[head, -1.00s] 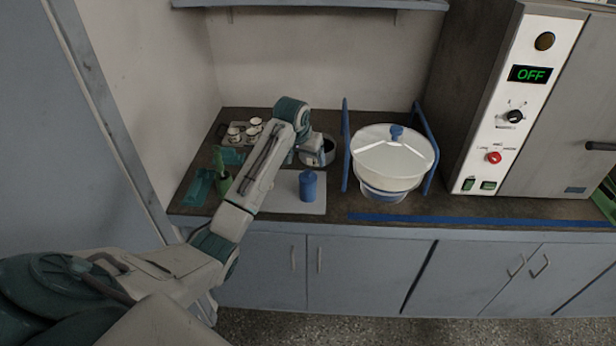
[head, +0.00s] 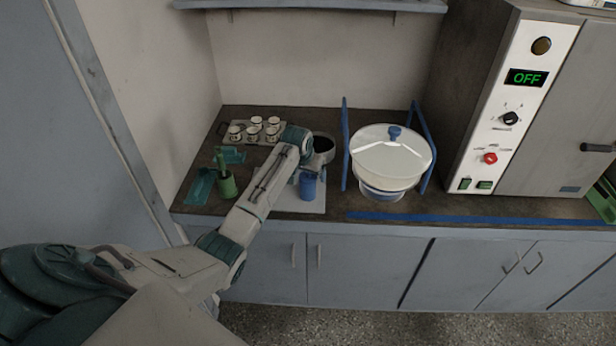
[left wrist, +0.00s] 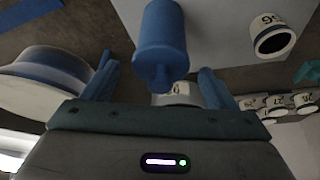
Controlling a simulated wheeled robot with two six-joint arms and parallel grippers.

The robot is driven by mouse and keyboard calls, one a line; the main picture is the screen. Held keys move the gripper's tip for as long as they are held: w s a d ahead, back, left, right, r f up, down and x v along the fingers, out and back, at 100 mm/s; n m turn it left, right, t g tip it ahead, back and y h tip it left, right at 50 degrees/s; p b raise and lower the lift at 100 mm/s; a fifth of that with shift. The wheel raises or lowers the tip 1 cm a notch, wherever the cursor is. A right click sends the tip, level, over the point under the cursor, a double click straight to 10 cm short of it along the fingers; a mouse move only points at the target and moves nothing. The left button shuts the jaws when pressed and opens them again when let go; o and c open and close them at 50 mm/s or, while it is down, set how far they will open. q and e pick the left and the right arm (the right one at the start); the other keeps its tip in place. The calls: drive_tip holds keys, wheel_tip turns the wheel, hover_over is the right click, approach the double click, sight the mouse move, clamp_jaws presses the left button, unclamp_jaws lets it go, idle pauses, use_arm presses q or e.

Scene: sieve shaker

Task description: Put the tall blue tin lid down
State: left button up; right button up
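The tall blue tin lid appears to be the blue cylinder (head: 307,189) standing upright on a pale grey board (head: 312,209). In the left wrist view the blue cylinder (left wrist: 160,40) is at top centre, with a small knob at its near end. I cannot tell whether the lid and a tin body are separate pieces there. My left gripper (head: 306,174) is at the cylinder's top in the head view. In the left wrist view its blue fingers (left wrist: 158,78) are spread, with gaps on both sides of the knob end. My right gripper is not in view.
An open pot (head: 322,148) stands behind the cylinder. Several small white cups (head: 256,126) sit at the back left. A green container (head: 227,186) is left of my arm. A white-lidded sieve bowl (head: 390,160) stands between blue posts to the right.

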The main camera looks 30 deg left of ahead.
use_arm(q)
drive_tip(key=c, duration=1)
drive_tip(key=shift+c, duration=0.5)
drive_tip(key=shift+r, duration=0.1)
